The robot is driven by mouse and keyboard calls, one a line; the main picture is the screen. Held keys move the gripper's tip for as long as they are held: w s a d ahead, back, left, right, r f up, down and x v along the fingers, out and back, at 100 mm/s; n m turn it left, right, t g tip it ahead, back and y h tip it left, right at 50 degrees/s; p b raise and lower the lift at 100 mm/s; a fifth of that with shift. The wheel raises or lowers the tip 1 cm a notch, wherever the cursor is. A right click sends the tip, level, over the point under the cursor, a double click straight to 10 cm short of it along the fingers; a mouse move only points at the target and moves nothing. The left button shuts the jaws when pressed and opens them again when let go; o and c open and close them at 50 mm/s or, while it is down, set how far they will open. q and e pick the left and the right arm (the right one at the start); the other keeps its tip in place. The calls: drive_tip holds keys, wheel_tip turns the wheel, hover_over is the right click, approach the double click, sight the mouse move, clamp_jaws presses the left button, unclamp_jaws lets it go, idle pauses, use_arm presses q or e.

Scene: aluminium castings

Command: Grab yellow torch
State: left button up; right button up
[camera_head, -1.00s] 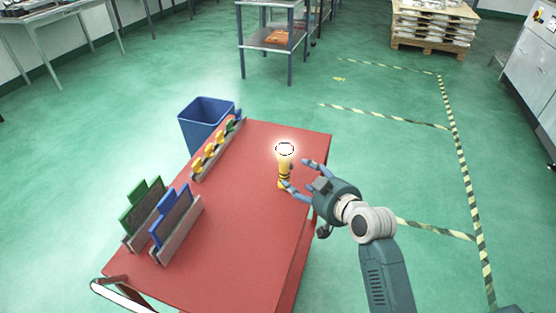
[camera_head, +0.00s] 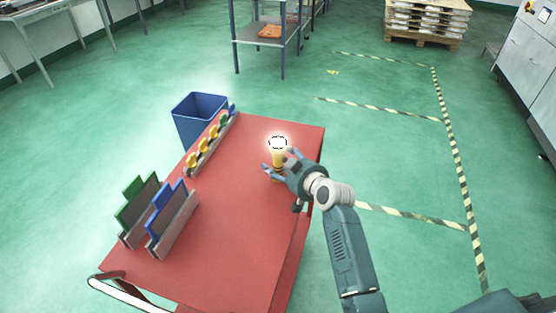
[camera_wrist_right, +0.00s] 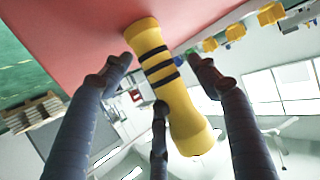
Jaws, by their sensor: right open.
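The yellow torch (camera_head: 279,157) stands upright near the far right part of the red cart top, its head glowing. In the right wrist view the torch (camera_wrist_right: 175,98) is yellow with several dark bands and a wide end. My right gripper (camera_head: 277,164) is open, with its fingers spread around the torch at about mid-height. In the wrist view one finger is on each side of the torch and a third lies near its lower middle. I cannot tell whether any finger touches it. My left gripper is not in view.
The red cart (camera_head: 235,220) holds a rack with small yellow, green and blue pieces (camera_head: 211,144) and a holder with green and blue plates (camera_head: 160,228). A blue bin (camera_head: 198,120) stands behind the cart's left edge. The cart's middle is clear.

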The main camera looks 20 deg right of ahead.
drive_tip(key=c, duration=1.2)
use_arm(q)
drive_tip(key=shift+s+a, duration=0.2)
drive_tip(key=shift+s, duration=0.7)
use_arm(e)
drive_tip(key=shift+r, duration=0.1)
drive_tip(key=shift+c, duration=1.1)
